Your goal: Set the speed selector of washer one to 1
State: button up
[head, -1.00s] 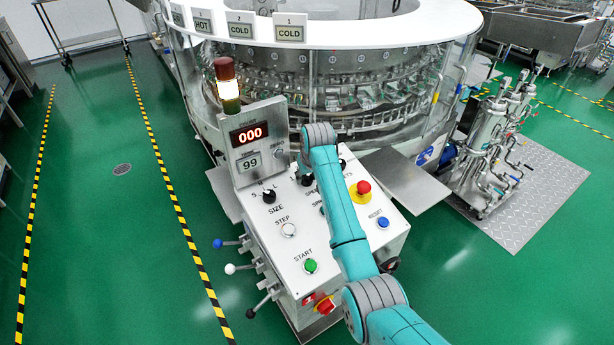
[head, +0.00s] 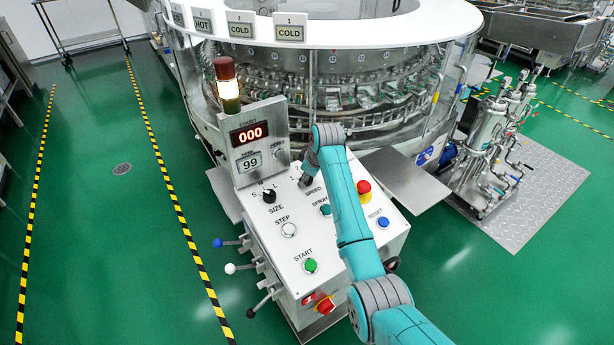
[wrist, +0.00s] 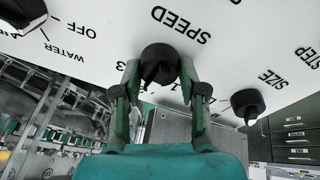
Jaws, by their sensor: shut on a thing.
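The speed selector is a black knob (wrist: 160,57) below the word SPEED in the wrist view. My gripper (wrist: 160,70) has one finger on each side of it and is shut on it. A 3 shows left of the fingers and part of the scale shows to the right. The knob's pointer seems to face down in that view, but its exact setting is hard to tell. In the head view my gripper (head: 305,180) is at the upper part of the white control panel (head: 262,236), beside the SPEED label, and mostly hides the knob.
The size selector (head: 268,196) is to the left, and it also shows in the wrist view (wrist: 247,103). The step button (head: 289,230), green start button (head: 311,265), blue reset button (head: 383,222) and red emergency stop (head: 364,187) are nearby. The displays read 000 and 99.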

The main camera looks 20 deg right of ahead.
jog(key=n, duration=0.5)
jog(key=shift+s+f+n+g+y, duration=0.1)
jog(key=shift+n+g+y, duration=0.2)
jog(key=shift+y, duration=0.1)
jog(key=shift+n, duration=2.2)
jog(key=o, duration=1.1)
jog(key=shift+o, duration=0.2)
jog(key=shift+d, duration=0.1)
jog(key=v, duration=1.2)
jog(key=shift+w+d, duration=0.2)
jog(key=shift+w, duration=0.05)
